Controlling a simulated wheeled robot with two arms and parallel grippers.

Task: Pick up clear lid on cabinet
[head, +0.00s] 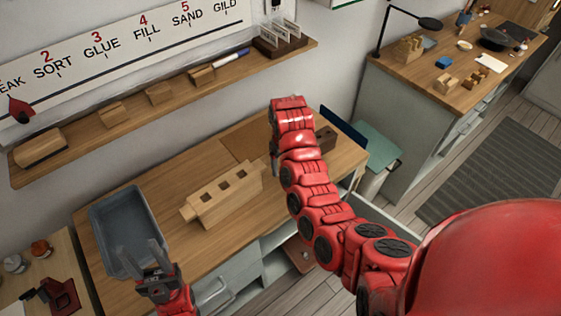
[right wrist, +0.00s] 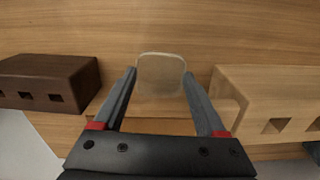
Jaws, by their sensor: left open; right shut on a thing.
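The clear lid (right wrist: 160,88) is a small see-through piece with rounded corners in the right wrist view. It sits between the fingers of my right gripper (right wrist: 160,74), which is shut on it. Wood shows through and around the lid; I cannot tell whether it touches the cabinet top (head: 130,296). My left gripper (head: 152,256) is open and empty by the front edge of the grey tray (head: 97,225).
A light wooden block with square holes (head: 226,196) lies at mid-cabinet, right of the lid in the wrist view. A dark block (right wrist: 48,82) lies left of it there. A wall shelf (head: 165,118) holds wooden blocks.

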